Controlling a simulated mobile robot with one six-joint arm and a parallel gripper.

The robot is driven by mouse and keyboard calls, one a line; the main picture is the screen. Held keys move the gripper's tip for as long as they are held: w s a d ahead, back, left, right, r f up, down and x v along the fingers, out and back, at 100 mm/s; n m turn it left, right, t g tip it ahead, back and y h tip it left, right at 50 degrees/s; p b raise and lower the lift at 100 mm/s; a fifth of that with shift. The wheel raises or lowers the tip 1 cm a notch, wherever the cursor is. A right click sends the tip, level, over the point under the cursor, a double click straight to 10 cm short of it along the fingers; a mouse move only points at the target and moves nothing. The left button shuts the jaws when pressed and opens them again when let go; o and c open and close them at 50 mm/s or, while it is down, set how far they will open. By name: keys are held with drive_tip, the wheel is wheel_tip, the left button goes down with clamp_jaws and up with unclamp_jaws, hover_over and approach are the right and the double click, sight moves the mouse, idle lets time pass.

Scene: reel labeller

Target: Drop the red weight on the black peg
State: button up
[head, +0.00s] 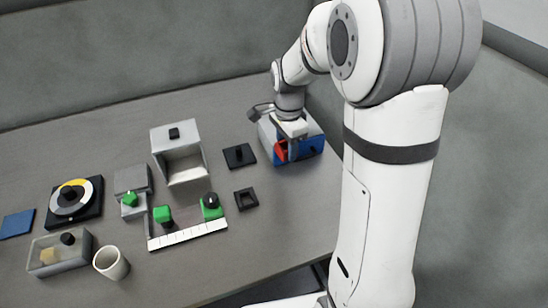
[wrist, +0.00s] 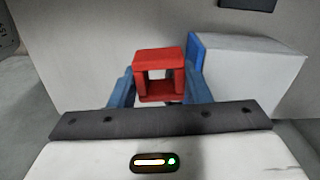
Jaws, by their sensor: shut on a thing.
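The red weight is a square red block with an opening through it. It sits between the blue fingers of my gripper (wrist: 160,92) in the wrist view, and its upper bar (wrist: 158,57) shows clearly. In the head view the red weight (head: 281,151) is partly hidden by my gripper (head: 291,148), at the right end of the table. Whether it touches anything below is hidden. The black peg (head: 239,153) stands upright on a square black base left of my gripper, apart from it and bare.
A pale box with a blue face (head: 308,147) stands right beside my gripper; it also shows in the wrist view (wrist: 250,70). A black square frame (head: 246,198) lies nearer. An open grey box (head: 186,172) and green-knobbed parts stand left. A white cup (head: 111,263) is front left.

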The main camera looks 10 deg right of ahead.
drive_tip(key=w+a+r+n+p, duration=0.1)
drive_tip(key=w+a+n+p, duration=0.15)
drive_tip(key=w+a, duration=0.9)
drive_tip(key=shift+n, duration=0.35)
drive_tip(key=f, duration=0.2)
drive_tip(key=a+f, duration=0.1)
drive_tip(key=f, duration=0.2)
drive_tip(key=shift+s+a, duration=0.1)
drive_tip(key=shift+s, duration=0.1)
drive_tip(key=shift+f, duration=2.4)
drive_tip(key=o, duration=1.2)
drive_tip(key=shift+r+p, duration=0.1)
drive_tip(key=shift+p, duration=0.2)
